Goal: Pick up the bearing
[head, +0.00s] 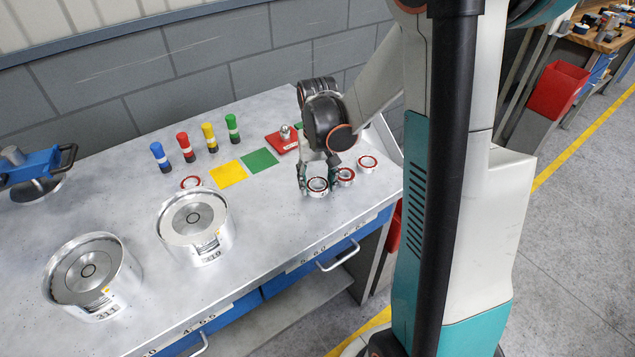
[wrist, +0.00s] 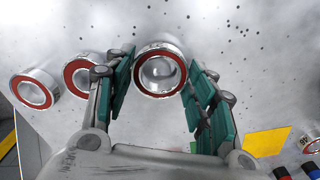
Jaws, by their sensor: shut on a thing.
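Several bearings, each a metal ring with a red seal, lie on the grey workbench (head: 285,230). My gripper (wrist: 158,82) is shut on one bearing (wrist: 160,94), its green fingers on either side of the ring. In the head view this bearing (head: 317,187) sits between the fingertips, low at the bench; I cannot tell whether it is lifted. Two more bearings stand close by, the nearer one (wrist: 78,77) just beside my left finger and the other (wrist: 34,88) farther left. A fourth bearing (head: 191,183) lies apart, by the yellow square.
Two large metal housings (head: 193,225) (head: 92,275) stand at the front left. Blue, red, yellow and green cylinders (head: 208,137) stand at the back. A yellow square (head: 228,174), a green square (head: 260,160) and a red plate (head: 281,143) lie behind my gripper.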

